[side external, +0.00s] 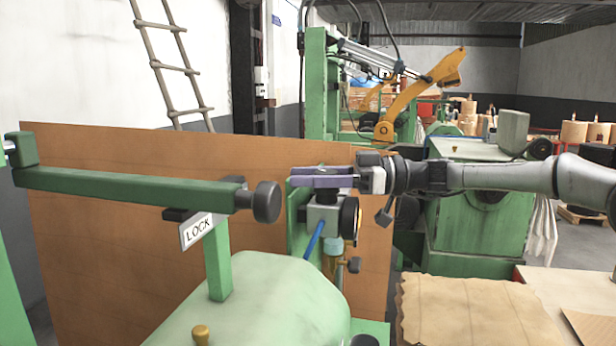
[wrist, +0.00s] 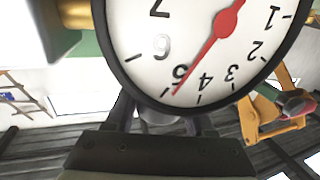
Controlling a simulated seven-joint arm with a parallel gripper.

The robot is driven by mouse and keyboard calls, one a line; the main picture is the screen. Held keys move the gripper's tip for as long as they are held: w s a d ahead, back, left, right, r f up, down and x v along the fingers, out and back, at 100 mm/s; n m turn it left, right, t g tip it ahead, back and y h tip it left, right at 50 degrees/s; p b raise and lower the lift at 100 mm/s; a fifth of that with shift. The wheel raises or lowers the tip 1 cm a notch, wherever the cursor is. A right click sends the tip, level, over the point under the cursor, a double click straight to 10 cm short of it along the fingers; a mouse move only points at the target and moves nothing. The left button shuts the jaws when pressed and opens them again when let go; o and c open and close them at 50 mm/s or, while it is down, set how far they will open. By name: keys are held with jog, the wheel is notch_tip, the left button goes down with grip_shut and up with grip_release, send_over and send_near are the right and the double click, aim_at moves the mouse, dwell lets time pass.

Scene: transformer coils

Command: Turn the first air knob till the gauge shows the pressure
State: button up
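My gripper (side external: 322,177) reaches in from the right, with its purple fingers level over the dark air knob (side external: 326,197) on top of a grey regulator. The fingers lie around the knob's upper part; I cannot tell whether they press on it. The gauge (side external: 350,220) is seen edge-on at the regulator's right side. In the wrist view the gauge (wrist: 140,62) fills the upper middle, upside down. Its red needle points close to the 5. There the gauge covers most of the knob and the fingertips, and dark finger parts show just below it.
A green bar with a round black end (side external: 267,202) and a LOCK sign (side external: 197,230) stand left of the regulator. A blue hose (side external: 314,240) runs below it. A brown panel (side external: 110,235) is behind, and a green rounded housing (side external: 255,300) is in front.

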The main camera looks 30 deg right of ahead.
grip_shut()
jog(key=shift+g, duration=0.3)
jog(key=n+g+y, duration=0.1)
jog(key=n+g, duration=0.1)
jog(key=g, duration=0.1)
jog(key=s+n+g+y, duration=0.1)
jog(key=n+g, duration=0.1)
jog(key=g, duration=0.1)
jog(key=shift+a+n, duration=0.15)
jog(key=shift+n, duration=0.15)
jog(key=shift+s+n+g, duration=0.25)
jog(key=shift+n+g, duration=0.45)
jog(key=shift+g, duration=0.5)
jog(key=shift+s+n+g, duration=0.2)
jog(key=shift+n+g, duration=0.5)
jog(key=shift+g, duration=0.5)
jog(key=o, duration=0.8)
grip_release()
